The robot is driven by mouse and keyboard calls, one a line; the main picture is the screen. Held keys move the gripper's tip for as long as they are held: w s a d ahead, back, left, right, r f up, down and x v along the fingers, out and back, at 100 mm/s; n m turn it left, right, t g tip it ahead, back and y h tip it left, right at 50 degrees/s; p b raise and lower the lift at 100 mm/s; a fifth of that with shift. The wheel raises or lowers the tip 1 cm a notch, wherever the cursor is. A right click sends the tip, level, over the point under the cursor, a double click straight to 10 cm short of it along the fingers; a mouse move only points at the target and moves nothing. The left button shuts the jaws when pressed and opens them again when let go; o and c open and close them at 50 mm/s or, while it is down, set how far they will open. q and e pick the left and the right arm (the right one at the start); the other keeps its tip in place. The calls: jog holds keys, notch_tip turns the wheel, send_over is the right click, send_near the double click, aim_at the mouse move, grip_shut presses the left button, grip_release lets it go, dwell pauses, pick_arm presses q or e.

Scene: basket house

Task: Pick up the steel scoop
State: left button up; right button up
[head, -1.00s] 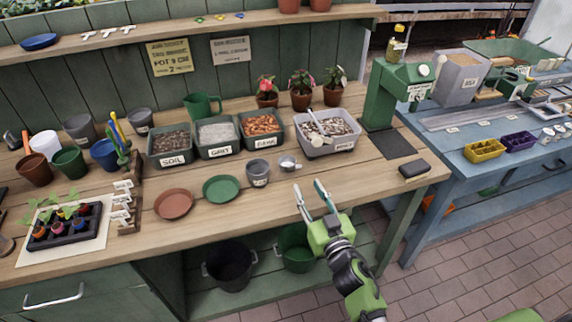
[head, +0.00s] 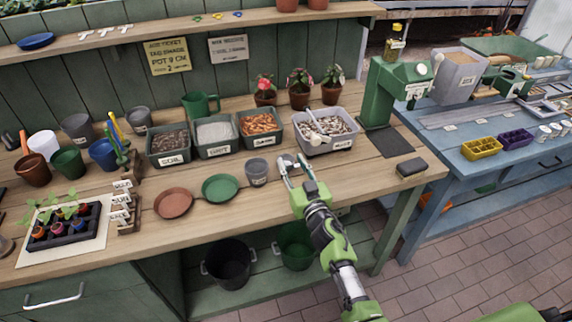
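The steel scoop (head: 289,159) is a small silvery cup-like thing on the wooden bench in the head view, just right of a grey pot. It is partly hidden by my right gripper (head: 293,161). The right gripper's fingers are spread and reach over the bench at the scoop, one on each side as far as I can see. Whether they touch it I cannot tell. My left gripper is not in the head view.
The grey pot (head: 257,171) stands close left of the gripper. Behind are labelled bins, including a bin of pale pieces (head: 327,143) with a white-handled tool. A green saucer (head: 220,188) and a terracotta saucer (head: 173,203) lie left. A dark block (head: 411,167) lies right.

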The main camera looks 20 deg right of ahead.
jog(key=shift+c, duration=0.5)
grip_shut()
jog(key=shift+r, duration=0.1)
